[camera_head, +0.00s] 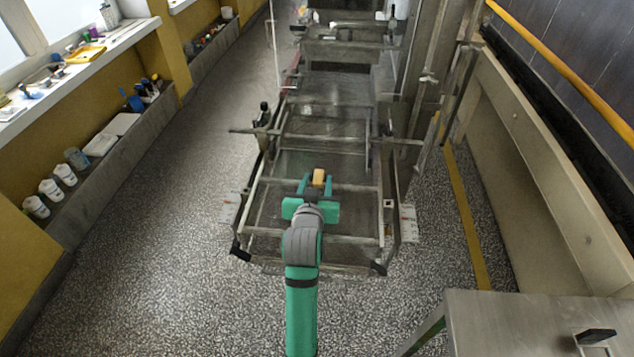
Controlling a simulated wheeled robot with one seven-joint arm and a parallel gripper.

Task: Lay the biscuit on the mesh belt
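The biscuit (319,177) is a small tan-orange block over the near part of the mesh belt (347,166). The belt is a grey wire mesh in a metal frame, running away from me. My gripper (317,182) is green and reaches over the belt's near end. One finger is on each side of the biscuit. I cannot tell whether both fingers touch it. It is also unclear whether the biscuit rests on the mesh or hangs above it. My gripper hides the lower part of the biscuit.
Metal rails and posts (263,113) edge the belt on both sides. A metal table (540,325) stands at the lower right. A ledge with white cups (50,190) runs along the left wall. Speckled floor on the left is clear.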

